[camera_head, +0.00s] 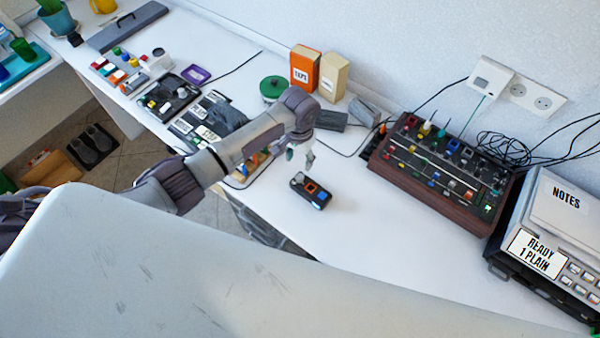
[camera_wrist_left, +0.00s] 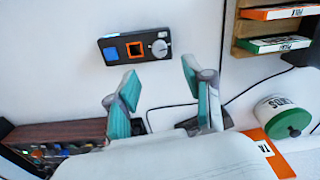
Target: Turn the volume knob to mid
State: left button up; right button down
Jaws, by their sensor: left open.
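A small black box (camera_head: 311,191) lies on the white desk below my left gripper. The left wrist view shows the box (camera_wrist_left: 118,54) with a blue patch, an orange-framed square and a round silver knob (camera_wrist_left: 159,48) at its right end. No volume label is readable, and the knob's pointer is too small to read surely. My left gripper (camera_head: 300,158) hangs just above the box in the head view. My right gripper is not in view.
A wood-sided mixer (camera_head: 440,166) with several coloured knobs stands to the right, near a machine (camera_head: 538,255) marked READY 1 PLAIN. An orange box (camera_head: 305,67), a cream box (camera_head: 334,75) and a green-lidded tub (camera_head: 271,87) stand behind. Desk in front of the mixer is clear.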

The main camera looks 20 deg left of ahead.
aim_at(300, 176)
pick_arm(q)
notch_tip(300, 176, down, 9)
jog(key=shift+f, duration=0.1)
dwell(0.3)
grip_shut()
